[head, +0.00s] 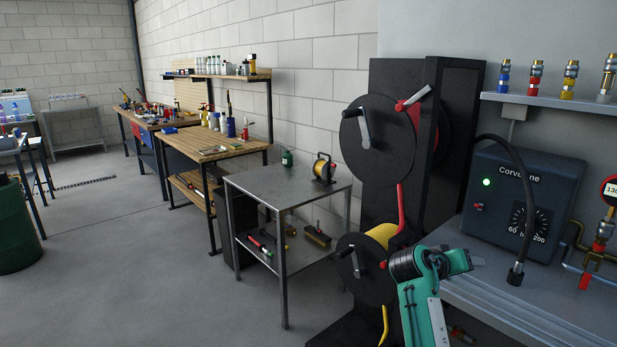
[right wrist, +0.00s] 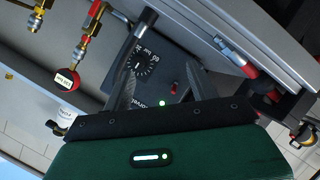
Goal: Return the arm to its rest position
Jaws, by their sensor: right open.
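My right arm (head: 422,300), teal with a dark joint, comes up from the bottom of the head view, in front of the hose reels and the left end of the grey bench. Its hand end points right, over the bench edge; the fingers are hard to make out there. In the right wrist view the two dark fingers of my right gripper (right wrist: 156,76) stand apart with nothing held between them. Beyond them is the dark control box (right wrist: 150,68), tilted in this view. My left gripper is not in view.
The control box (head: 525,205) with a green light and dial stands on the bench (head: 490,285). A black hose (head: 525,215) arches in front of it. Hose reels (head: 383,140) stand left. A gauge (head: 609,190) and pipes are at right. Open floor (head: 130,270) lies left.

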